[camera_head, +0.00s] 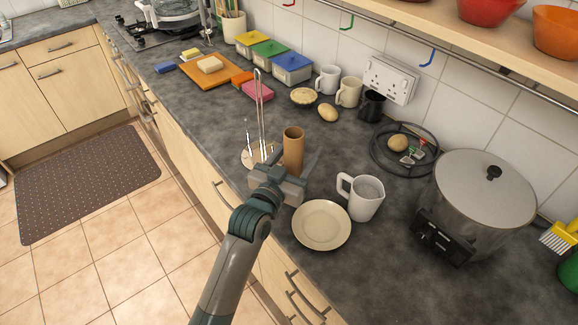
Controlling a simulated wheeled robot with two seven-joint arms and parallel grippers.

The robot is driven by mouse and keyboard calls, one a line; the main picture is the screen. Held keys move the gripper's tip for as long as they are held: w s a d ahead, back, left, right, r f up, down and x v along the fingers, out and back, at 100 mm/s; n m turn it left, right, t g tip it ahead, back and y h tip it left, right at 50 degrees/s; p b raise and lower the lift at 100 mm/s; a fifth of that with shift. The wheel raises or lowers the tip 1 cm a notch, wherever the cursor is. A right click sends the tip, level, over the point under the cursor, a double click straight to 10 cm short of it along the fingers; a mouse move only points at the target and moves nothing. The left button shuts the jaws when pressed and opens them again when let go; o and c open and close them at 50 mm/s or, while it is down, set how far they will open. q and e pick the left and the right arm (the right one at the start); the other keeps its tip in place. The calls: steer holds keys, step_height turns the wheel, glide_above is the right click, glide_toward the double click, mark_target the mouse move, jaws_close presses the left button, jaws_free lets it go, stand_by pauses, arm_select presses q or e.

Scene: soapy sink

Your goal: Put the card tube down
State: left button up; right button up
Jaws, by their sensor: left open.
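The brown card tube (293,148) stands upright on the dark counter, just right of the wire stand's tall post. My left gripper (294,172) is open at the tube's lower part, on the near side. The fingers hide the tube's foot, so I cannot tell whether they touch it or whether its base is flat on the counter. The wire stand (261,115) has a round wooden base that shows left of the tube. My right gripper is out of view.
A cream plate (321,225) and a white jug (361,197) stand close to the right of my gripper. A large steel pot (482,200) is farther right. A potato (328,112) and a pie (303,97) lie behind the tube. The counter's front edge is close on the left.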

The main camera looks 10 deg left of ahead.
arm_select(q)
steer(key=b+v, duration=0.3)
steer(key=v, duration=0.9)
stand_by(0.6)
